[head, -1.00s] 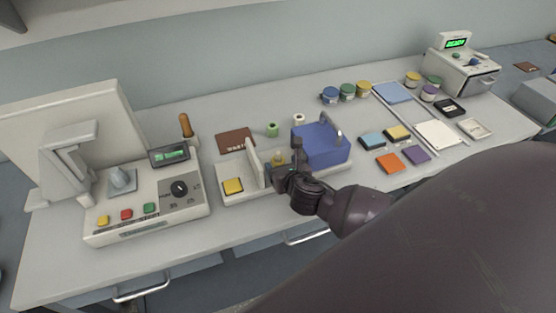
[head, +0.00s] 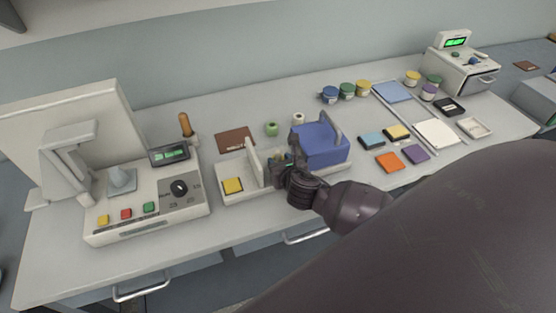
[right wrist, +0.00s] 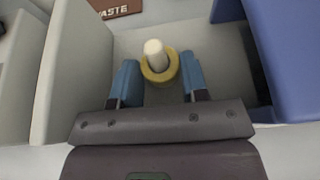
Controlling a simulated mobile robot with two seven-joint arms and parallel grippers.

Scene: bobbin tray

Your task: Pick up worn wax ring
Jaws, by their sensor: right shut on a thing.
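The worn wax ring (right wrist: 160,79) is a yellow ring around an upright cream peg (right wrist: 155,52) in the right wrist view. My right gripper (right wrist: 159,83) has its blue fingertips on either side of the ring, shut on it. In the head view my right gripper (head: 279,174) is low over the white tray (head: 230,198), between its upright divider and the blue box, and hides most of the ring and peg. My left gripper is not in view.
The blue box (head: 320,145) stands close right of the gripper; a white divider (head: 255,163) stands close left. A brown waste mat (head: 235,140), a green spool (head: 271,129) and a white spool (head: 298,119) lie behind. A control machine (head: 150,205) fills the left.

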